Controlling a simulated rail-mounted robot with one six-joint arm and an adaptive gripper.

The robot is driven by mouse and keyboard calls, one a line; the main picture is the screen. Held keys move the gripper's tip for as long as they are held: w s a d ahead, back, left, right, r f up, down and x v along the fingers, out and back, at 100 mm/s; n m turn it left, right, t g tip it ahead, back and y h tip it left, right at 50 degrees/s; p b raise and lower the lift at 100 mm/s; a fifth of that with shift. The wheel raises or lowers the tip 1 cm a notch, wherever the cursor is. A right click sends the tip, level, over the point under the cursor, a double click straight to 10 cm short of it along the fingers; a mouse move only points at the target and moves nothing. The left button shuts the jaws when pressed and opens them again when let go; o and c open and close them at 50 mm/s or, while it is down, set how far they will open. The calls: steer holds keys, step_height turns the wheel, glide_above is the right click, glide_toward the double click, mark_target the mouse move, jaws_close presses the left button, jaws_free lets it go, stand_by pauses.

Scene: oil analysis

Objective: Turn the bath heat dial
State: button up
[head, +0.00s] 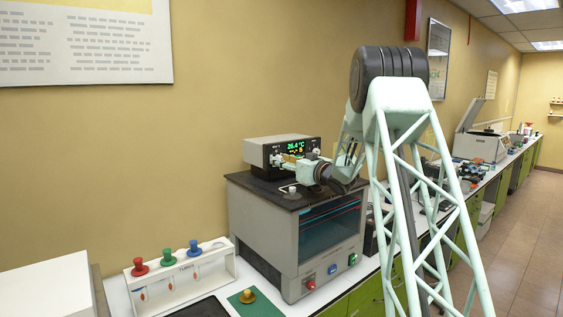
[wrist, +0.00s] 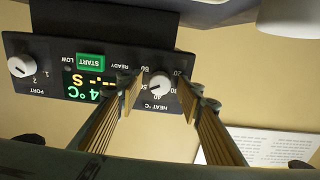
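The heat dial (wrist: 160,83) is a white round knob on the dark control panel (wrist: 62,52), which appears upside down in the wrist view. Numbers ring the dial, with "HEAT °C" beside it; its exact setting is too small to read. My gripper (wrist: 159,92) is open, one ribbed finger on each side of the dial, with a visible gap to the knob on both sides. In the head view, my gripper (head: 298,160) is in front of the panel of the control unit (head: 262,153) on top of the bath (head: 262,225). The display reads 26.4 °C there. The dial is not clearly visible in that view.
The panel also has a green START button (wrist: 90,62) and a white PORT knob (wrist: 20,66). A white-knobbed lid (head: 291,189) lies on the bath top below my gripper. A tube rack (head: 180,279) with coloured stoppers and a brass knob (head: 247,296) stand at the front left.

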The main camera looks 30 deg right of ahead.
steer(key=shift+s, duration=0.1)
steer(key=v, duration=1.2)
stand_by(0.4)
steer(key=shift+a+r, duration=0.1)
stand_by(0.4)
steer(key=s+a+r+m+g+h+b, duration=0.1)
steer(key=s+a+m+g+h+b, duration=0.15)
steer(key=s+a, duration=0.65)
steer(key=s+a+r+m+g+h+b, duration=0.15)
steer(key=s+a+g+h+b, duration=0.35)
steer(key=s, duration=0.7)
steer(key=s+a+f+g+y, duration=0.1)
steer(key=s+a+f, duration=0.4)
steer(key=s, duration=1)
steer(key=s+a+f+n+g+y+b, duration=0.1)
steer(key=s+a+f+g, duration=0.2)
steer(key=s+a, duration=0.6)
steer(key=s+a+f+g+y+b, duration=0.1)
steer(key=s+a+f, duration=0.6)
steer(key=s, duration=1.4)
steer(key=shift+s+a+f+n+g+y, duration=0.2)
steer(key=shift+s+n+g+y, duration=0.15)
steer(key=shift+g, duration=0.2)
